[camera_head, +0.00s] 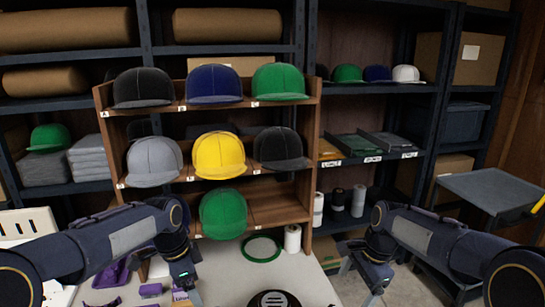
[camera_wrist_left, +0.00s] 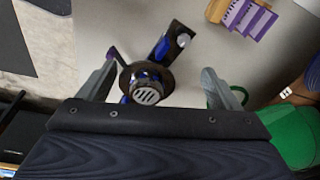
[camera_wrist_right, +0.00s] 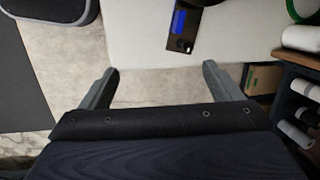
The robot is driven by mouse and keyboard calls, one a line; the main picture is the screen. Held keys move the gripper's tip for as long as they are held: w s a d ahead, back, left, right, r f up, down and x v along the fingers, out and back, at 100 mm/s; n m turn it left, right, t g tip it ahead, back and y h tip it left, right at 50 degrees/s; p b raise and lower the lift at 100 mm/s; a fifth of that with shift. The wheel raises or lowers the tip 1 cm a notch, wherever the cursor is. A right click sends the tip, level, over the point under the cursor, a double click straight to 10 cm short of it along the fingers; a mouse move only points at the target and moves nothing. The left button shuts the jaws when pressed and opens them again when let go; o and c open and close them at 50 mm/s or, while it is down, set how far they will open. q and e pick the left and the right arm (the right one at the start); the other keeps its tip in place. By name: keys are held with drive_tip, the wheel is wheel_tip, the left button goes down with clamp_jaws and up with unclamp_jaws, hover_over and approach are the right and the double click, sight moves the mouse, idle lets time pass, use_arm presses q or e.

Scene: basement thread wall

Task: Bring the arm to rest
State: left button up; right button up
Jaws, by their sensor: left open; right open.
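My left gripper (camera_head: 188,290) is at the lower left of the head view, over the table's left part. In the left wrist view its two fingers (camera_wrist_left: 158,86) stand wide apart with nothing between them in grip; a dark round device with a slotted disc shows below, between them. My right gripper (camera_head: 374,292) hangs at the lower right of the head view, off the table's right side. In the right wrist view its fingers (camera_wrist_right: 157,88) are spread and empty, above the pale floor and the table edge.
A wooden cap rack (camera_head: 312,150) with black, blue, green, grey and yellow caps stands behind the table (camera_head: 225,275). A grey cart (camera_head: 490,190) stands at right.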

use_arm(q)
drive_tip(key=s+a+r+n+t+h+p, duration=0.15)
drive_tip(key=s+r+n, duration=0.25)
drive_tip(key=s, duration=0.4)
drive_tip(key=s+a+r+n+t, duration=0.1)
drive_tip(key=s+a+r+n, duration=0.15)
drive_tip(key=s, duration=0.55)
use_arm(e)
drive_tip(key=s+d+r+n+t+y, duration=0.1)
drive_tip(key=s+r+n, duration=0.25)
drive_tip(key=s, duration=0.45)
drive_tip(key=s+d+r+n+t+y, duration=0.1)
drive_tip(key=s+d+r+n, duration=0.2)
drive_tip(key=s, duration=0.5)
use_arm(q)
drive_tip(key=s+d+f+n+t+p, duration=0.1)
drive_tip(key=s+d+f+n+t, duration=0.1)
drive_tip(key=s+n, duration=0.5)
drive_tip(key=s, duration=0.5)
drive_tip(key=shift+s+d+n+h, duration=0.25)
drive_tip(key=shift+d+n+h, duration=0.05)
drive_tip(key=shift+n+h, duration=0.05)
use_arm(e)
drive_tip(key=s+a+n+t, duration=0.2)
drive_tip(key=s+n, duration=0.4)
drive_tip(key=s, duration=0.6)
drive_tip(key=shift+s+a+f+t+h, duration=0.3)
drive_tip(key=shift+a+f, duration=0.15)
drive_tip(key=shift+a, duration=0.2)
